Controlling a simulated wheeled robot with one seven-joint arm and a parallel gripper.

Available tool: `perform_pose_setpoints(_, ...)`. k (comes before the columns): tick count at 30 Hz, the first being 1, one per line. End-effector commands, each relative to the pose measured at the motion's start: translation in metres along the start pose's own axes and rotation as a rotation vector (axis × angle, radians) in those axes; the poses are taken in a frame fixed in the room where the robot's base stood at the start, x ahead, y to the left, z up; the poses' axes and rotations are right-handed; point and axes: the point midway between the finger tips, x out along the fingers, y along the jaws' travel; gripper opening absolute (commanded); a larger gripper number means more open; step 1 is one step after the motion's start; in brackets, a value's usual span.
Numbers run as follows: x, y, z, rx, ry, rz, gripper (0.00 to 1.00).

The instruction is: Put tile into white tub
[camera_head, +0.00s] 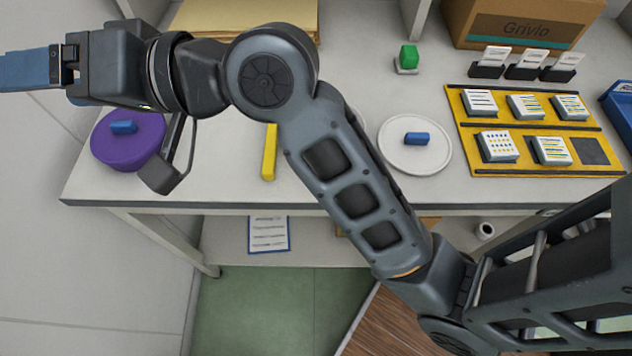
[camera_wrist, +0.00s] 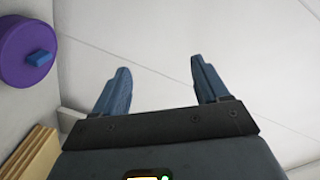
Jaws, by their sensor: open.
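Several white tiles with printed marks sit on a yellow board at the right of the head view, one of them a dotted tile (camera_head: 498,147). The yellow board (camera_head: 458,97) also has one bare dark square.
A round purple container (camera_head: 105,151) with a blue block on top stands at the table's left end. A yellow bar (camera_head: 269,152) lies near the front edge. A green block (camera_head: 408,57), card holders (camera_head: 525,66) and a cardboard box (camera_head: 560,22) stand behind. My arm crosses the middle.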

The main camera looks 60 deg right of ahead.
Motion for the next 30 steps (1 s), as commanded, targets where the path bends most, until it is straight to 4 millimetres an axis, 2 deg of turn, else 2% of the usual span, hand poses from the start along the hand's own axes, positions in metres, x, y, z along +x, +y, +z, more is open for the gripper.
perform_pose_setpoints(1,-0.004,0.005,0.010,0.028,0.040,0.009,0.74)
perform_pose_setpoints(5,-0.022,0.025,0.029,0.053,0.154,0.068,0.74)
perform_pose_setpoints(11,-0.071,0.064,0.072,0.021,0.267,0.223,0.74)
perform_pose_setpoints(17,-0.144,0.097,0.119,-0.116,0.295,0.408,0.74)
perform_pose_setpoints(21,-0.206,0.111,0.146,-0.277,0.264,0.521,0.74)
perform_pose_setpoints(27,-0.291,0.114,0.164,-0.567,0.169,0.611,0.74)
perform_pose_setpoints(30,-0.322,0.110,0.165,-0.694,0.122,0.618,0.74)
